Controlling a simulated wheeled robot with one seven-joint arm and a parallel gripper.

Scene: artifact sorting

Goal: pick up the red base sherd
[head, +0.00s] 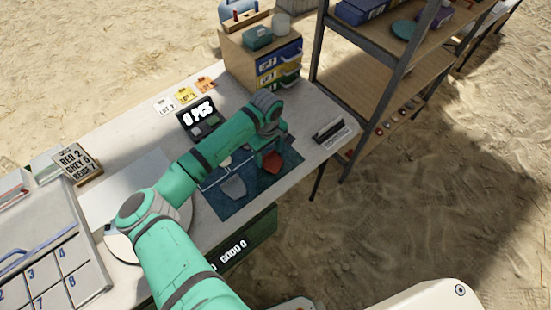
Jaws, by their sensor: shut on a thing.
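The red base sherd (272,162) is at the right part of the dark blue mat (219,205). My gripper (270,155) points down at it and is shut on it. The fingertips are small and partly hidden, and I cannot tell whether the sherd is lifted clear of the mat. A grey sherd (233,188) lies on the mat to the left of the red one. Part of the mat is hidden behind my arm.
A scale-like device with a "0 PCS" display (197,114) stands behind the arm. A drawer box (258,60) is at the back of the table (317,105). A numbered tray (55,262) is at left. A shelf rack (390,95) stands at right.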

